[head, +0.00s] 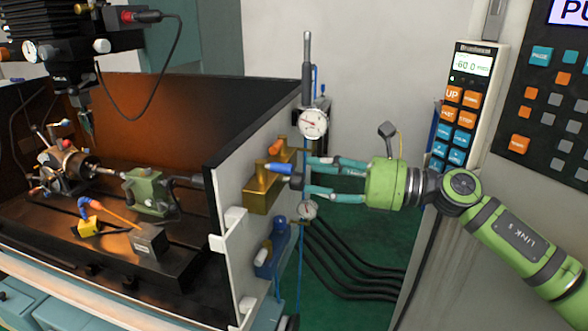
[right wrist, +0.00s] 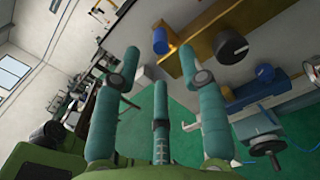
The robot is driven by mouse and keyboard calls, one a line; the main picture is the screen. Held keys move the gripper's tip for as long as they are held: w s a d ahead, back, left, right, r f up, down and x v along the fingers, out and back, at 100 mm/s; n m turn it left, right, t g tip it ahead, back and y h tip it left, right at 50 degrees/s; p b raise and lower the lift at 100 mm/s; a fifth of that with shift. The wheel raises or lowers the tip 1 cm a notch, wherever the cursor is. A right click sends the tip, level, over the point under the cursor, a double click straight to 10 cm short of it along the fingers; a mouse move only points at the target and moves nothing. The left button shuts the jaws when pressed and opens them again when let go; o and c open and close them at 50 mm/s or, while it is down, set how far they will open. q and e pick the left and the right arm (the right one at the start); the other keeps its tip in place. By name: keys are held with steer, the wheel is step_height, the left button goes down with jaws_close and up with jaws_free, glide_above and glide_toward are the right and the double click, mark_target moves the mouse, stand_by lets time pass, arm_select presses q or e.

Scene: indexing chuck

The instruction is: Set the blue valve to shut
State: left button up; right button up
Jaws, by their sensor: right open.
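The blue valve handle (head: 279,168) is a short blue lever on a brass block (head: 258,196) fixed to the white side panel. It also shows end-on in the right wrist view (right wrist: 160,41), as a blue cylinder just beyond the fingertips. My right gripper (head: 308,176) is open, with its teal fingers pointing left at the block and its tips close to the handle's right end. In the wrist view the handle lies between the lines of the spread fingers (right wrist: 160,70). Whether any finger touches it, I cannot tell. My left gripper is not in view.
An orange handle (head: 276,147) sits just behind the blue one on the block. A dial gauge (head: 313,123) stands above, and a smaller gauge (head: 308,210) below. A blue fitting (head: 272,250) is lower on the panel. A control pendant (head: 459,110) hangs at right.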

mark_target(286, 167)
steer(key=p+x, duration=0.2)
steer(key=x, duration=0.4)
steer(key=shift+r+p, duration=0.2)
steer(key=shift+p, duration=0.15)
steer(key=shift+w+a+f, duration=0.15)
steer(key=shift+a, duration=0.25)
steer(key=shift+c, duration=0.4)
jaws_close()
